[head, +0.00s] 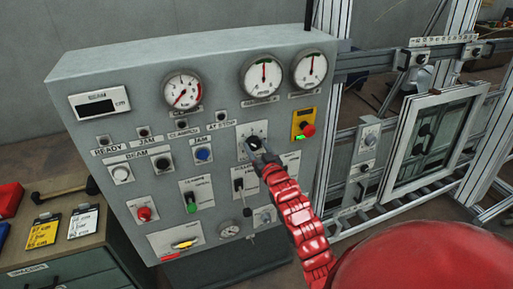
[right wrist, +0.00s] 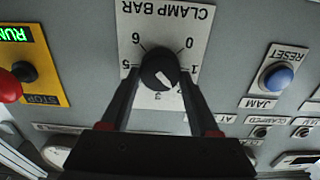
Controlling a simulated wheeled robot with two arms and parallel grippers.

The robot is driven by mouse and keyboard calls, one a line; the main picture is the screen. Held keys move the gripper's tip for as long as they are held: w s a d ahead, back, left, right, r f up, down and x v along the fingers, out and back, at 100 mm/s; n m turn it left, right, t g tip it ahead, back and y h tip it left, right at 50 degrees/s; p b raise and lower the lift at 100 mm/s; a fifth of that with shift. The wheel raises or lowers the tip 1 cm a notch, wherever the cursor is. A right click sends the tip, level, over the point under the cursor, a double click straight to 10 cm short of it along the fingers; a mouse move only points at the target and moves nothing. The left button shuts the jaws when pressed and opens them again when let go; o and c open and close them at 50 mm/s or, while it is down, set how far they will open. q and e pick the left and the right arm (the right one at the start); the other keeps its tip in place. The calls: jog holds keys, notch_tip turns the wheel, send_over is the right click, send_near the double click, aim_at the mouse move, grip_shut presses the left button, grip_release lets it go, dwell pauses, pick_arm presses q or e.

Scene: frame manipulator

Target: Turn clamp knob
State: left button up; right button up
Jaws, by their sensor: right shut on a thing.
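The clamp knob (right wrist: 158,68) is a round black knob with a white mark, in the middle of a white plate (right wrist: 187,22) labelled CLAMP BAR with a number scale. The plate shows upside down in the right wrist view. In the head view the knob (head: 255,142) sits at the middle right of the grey panel. My right gripper (right wrist: 160,80) has a finger on each side of the knob and is shut on it. It also shows in the head view (head: 259,149), partly covering the plate. My left gripper is not in view.
A yellow STOP plate with a red button (head: 307,130) is right of the knob. A blue RESET button (head: 203,154) and a black lever switch (head: 239,184) are close by. Gauges (head: 261,76) line the panel top. A framed window (head: 435,140) stands at right.

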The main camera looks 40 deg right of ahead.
jog(key=m+b, duration=0.2)
jog(key=m, duration=0.1)
jog(key=shift+d+f+m+b, duration=0.1)
jog(key=shift+f+m+b, duration=0.05)
jog(key=shift+m+b, duration=0.7)
jog(key=shift+m, duration=0.65)
jog(key=shift+d+m+b, duration=0.1)
jog(key=shift+m+b, duration=0.25)
jog(key=shift+m, duration=0.95)
jog(key=o, duration=1.4)
jog(key=shift+s, duration=0.1)
